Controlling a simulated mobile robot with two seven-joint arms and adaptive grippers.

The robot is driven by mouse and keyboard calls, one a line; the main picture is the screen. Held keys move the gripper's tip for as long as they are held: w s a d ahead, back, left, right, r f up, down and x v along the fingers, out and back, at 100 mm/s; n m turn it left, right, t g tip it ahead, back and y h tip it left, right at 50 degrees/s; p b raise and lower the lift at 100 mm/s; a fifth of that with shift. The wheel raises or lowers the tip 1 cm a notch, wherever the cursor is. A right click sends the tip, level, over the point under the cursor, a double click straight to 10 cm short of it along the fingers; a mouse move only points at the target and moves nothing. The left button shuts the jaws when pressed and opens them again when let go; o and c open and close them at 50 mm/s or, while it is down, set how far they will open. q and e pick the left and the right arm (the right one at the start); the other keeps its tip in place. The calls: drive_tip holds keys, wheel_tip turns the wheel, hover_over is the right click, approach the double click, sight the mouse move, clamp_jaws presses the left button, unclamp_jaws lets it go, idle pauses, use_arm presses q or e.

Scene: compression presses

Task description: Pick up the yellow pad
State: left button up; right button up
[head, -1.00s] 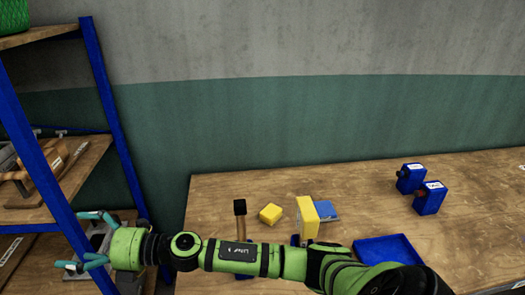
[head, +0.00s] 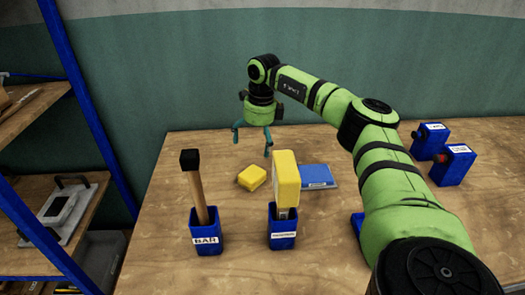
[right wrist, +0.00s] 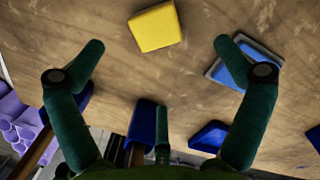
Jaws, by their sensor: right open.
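The yellow pad (head: 252,177), a small block, lies flat on the wooden table. It also shows at the top middle of the right wrist view (right wrist: 155,27). My right gripper (head: 253,141) hangs above and just behind the pad in the head view, with its teal fingers pointing down. In the right wrist view its fingers (right wrist: 160,47) are spread wide with nothing between them, and the pad is apart from them. My left gripper is not in view.
A blue holder (head: 283,238) with an upright yellow-headed tool (head: 286,180) stands in front of the pad. A blue BAR holder (head: 206,240) holds a black-headed hammer (head: 190,162). A blue-topped plate (head: 317,176) lies to the right. Two blue boxes (head: 452,165) stand at far right.

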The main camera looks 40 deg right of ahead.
sight(252, 173)
drive_tip(key=f, duration=0.1)
drive_tip(key=a+f+b, duration=0.1)
drive_tip(key=f, duration=0.1)
drive_tip(key=shift+a+b, duration=0.25)
drive_tip(key=shift+b, duration=0.15)
wheel_tip(252, 173, down, 2)
drive_tip(key=shift+s+f+b, duration=0.1)
drive_tip(key=shift+s+b, duration=0.05)
drive_tip(key=shift+b, duration=0.9)
wheel_tip(252, 173, down, 2)
drive_tip(key=shift+d+f, duration=0.15)
drive_tip(key=f, duration=0.2)
drive_tip(key=w+f+p, duration=0.1)
drive_tip(key=f, duration=0.1)
drive_tip(key=shift+f, duration=0.6)
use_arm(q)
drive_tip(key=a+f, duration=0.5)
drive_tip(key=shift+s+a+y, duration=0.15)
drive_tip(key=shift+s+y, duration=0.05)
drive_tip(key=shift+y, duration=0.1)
use_arm(e)
drive_tip(key=c, duration=0.9)
drive_tip(key=shift+c, duration=0.4)
